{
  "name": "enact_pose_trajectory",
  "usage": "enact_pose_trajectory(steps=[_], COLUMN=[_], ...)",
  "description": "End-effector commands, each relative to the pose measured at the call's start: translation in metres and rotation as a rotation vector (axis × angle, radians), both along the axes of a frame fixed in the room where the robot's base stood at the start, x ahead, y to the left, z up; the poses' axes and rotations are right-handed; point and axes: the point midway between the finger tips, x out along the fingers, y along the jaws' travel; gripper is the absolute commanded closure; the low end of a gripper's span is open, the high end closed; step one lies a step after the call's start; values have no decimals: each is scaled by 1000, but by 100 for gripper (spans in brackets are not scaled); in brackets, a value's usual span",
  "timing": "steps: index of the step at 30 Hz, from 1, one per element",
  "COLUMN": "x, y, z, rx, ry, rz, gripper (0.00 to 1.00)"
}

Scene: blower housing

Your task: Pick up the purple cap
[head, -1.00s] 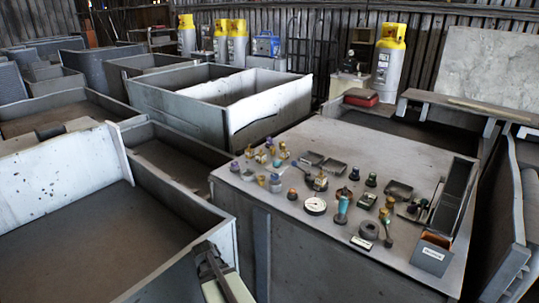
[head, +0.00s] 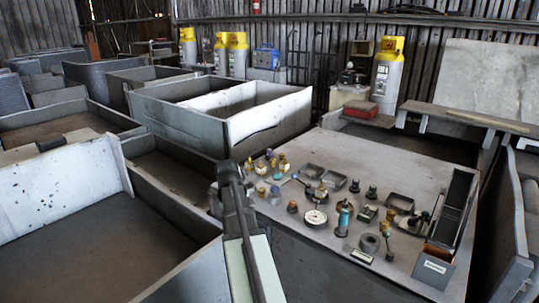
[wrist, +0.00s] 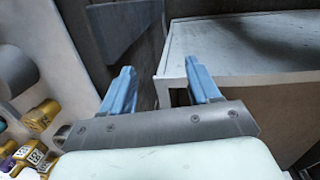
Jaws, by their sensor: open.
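My gripper (head: 230,172) is at the left edge of the worktable in the head view. In the wrist view its two blue fingers (wrist: 160,82) stand apart with nothing between them. A small purple piece (wrist: 8,149) shows at the lower left edge of the wrist view, beside yellow blocky parts (wrist: 40,117); it is partly cut off. I cannot tell for sure which of these is the purple cap.
The grey worktable (head: 320,265) carries several small fittings, a round gauge (head: 315,217), a teal cylinder (head: 343,222) and shallow trays (head: 400,203). A labelled box (head: 432,268) stands at its right front. Large grey bins (head: 60,225) fill the left. The table's front left is bare.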

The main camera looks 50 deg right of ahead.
Motion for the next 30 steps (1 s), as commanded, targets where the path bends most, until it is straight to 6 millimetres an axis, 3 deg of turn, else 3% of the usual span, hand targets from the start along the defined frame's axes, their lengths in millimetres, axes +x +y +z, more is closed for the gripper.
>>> enact_pose_trajectory(steps=[2,5,11,15,18,27,30], x=[11,43,124,184,215,275,279], y=[-15,-41,-94,-137,-160,-216,-246], z=[20,43,88,132,160,224,235], rx=[-1,15,76,133,169,248,249], ry=[-25,-87,-241,-368,-439,-585,-612], rz=[-2,-23,-98,-164,-201,-281,-304], gripper=[39,39,39,39,39,39,39])
